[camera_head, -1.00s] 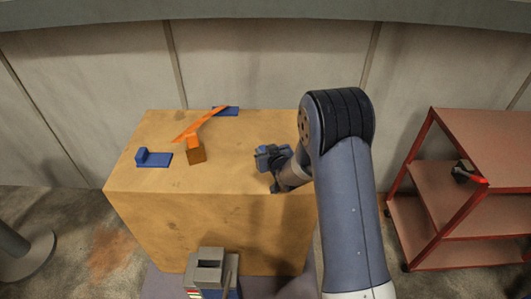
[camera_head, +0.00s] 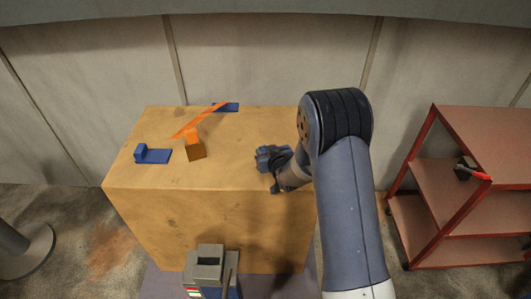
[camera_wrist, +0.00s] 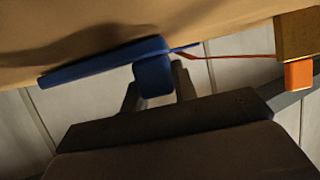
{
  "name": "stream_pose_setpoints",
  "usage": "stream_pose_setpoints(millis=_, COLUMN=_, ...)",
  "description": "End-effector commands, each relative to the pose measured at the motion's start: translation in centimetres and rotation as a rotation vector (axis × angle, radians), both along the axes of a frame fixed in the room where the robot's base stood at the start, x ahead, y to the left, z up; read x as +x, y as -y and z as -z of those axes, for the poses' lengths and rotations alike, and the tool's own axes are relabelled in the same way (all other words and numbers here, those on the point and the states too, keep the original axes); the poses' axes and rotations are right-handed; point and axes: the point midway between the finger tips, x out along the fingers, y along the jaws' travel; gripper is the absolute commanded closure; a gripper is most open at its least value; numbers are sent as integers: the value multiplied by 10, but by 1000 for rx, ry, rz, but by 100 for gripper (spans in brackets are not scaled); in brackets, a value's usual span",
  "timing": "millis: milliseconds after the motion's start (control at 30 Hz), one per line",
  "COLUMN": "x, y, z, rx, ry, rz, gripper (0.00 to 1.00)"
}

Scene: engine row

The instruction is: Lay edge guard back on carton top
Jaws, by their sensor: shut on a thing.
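The carton (camera_head: 160,215) is a large tan box with a flat top. My gripper (camera_head: 268,157) is low over the right part of its top. In the wrist view my gripper (camera_wrist: 155,88) is shut on a blue edge guard (camera_wrist: 95,65); its block sits between the fingers. The guard's flat plate lies close along the carton surface (camera_wrist: 60,35); I cannot tell whether it touches. In the head view the held guard is hard to separate from the gripper.
Another blue guard (camera_head: 154,156) lies at the carton's left, and one (camera_head: 226,107) at the back edge. An orange strip (camera_head: 198,121) and an orange-topped brown block (camera_head: 196,152) are between them. A red shelf cart (camera_head: 480,140) stands right.

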Motion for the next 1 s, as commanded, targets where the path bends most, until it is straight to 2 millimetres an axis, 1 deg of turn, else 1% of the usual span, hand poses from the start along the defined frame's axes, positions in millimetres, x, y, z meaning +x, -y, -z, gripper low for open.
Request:
stream_pose_setpoints(millis=133, x=0, y=0, z=1, rx=0, ry=0, rz=0, gripper=96)
stream_pose_setpoints(millis=167, x=0, y=0, z=1, rx=0, ry=-1, rz=0, gripper=71)
stream_pose_setpoints(millis=400, x=0, y=0, z=2, rx=-1, ry=-2, rz=0, gripper=51)
stream_pose_setpoints(millis=667, x=-1, y=0, z=1, rx=-1, ry=-2, rz=0, gripper=51)
stream_pose_setpoints(millis=767, x=0, y=0, z=-3, rx=-1, ry=-2, rz=0, gripper=51)
stream_pose_setpoints(millis=933, x=0, y=0, z=-16, rx=0, ry=-1, rz=0, gripper=51)
stream_pose_setpoints(millis=967, x=-3, y=1, z=-16, rx=0, ry=-1, rz=0, gripper=51)
stream_pose_setpoints(millis=1000, x=-10, y=5, z=-15, rx=-1, ry=-2, rz=1, gripper=51)
